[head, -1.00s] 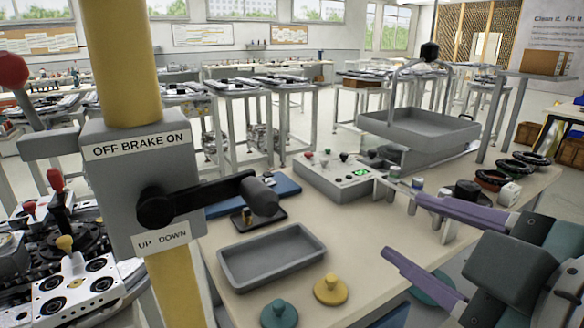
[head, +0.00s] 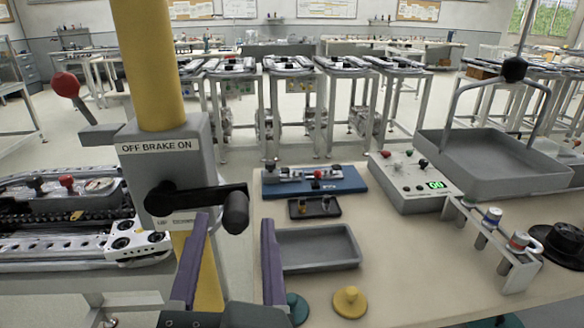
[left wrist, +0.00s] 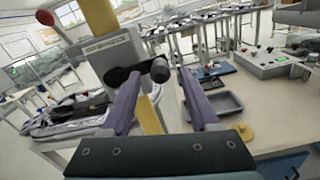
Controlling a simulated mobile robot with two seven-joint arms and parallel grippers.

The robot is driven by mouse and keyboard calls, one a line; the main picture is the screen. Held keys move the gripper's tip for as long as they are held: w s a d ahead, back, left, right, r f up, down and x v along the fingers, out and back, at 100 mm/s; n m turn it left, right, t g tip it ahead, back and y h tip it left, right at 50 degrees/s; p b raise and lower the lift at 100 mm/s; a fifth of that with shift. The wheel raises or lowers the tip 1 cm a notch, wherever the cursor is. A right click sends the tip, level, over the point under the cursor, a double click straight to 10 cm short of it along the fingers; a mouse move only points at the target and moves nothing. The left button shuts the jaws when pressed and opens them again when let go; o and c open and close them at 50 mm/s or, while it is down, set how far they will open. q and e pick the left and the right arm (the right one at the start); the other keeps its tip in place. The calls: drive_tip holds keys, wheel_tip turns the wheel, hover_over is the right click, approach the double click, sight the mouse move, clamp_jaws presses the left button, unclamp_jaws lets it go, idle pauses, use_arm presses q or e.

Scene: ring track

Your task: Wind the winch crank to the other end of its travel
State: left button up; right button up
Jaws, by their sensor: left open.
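The winch housing (head: 160,165), grey and labelled OFF BRAKE ON, sits on a yellow post (head: 150,60). Its black crank arm (head: 200,200) points right from the pivot to a dark handle (head: 236,211) whose end faces me. The lower label is partly covered. My left gripper (head: 236,222) is open, its purple fingers pointing forward with the handle between their tips in the picture; contact cannot be told. In the left wrist view the handle (left wrist: 160,70) shows just beyond and between the fingertips. A red-knobbed lever (head: 66,85) sticks out left of the housing. My right gripper is not in view.
Behind and right is a bench (head: 400,265) with a grey tray (head: 318,248), a yellow knob (head: 350,302), a control box (head: 415,180) and a hanging grey pan (head: 495,165). A machine with rails (head: 60,220) stands left of the post.

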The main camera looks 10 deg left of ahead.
sight(194, 207)
use_arm(q)
drive_tip(key=shift+x, duration=1.95)
clamp_jaws()
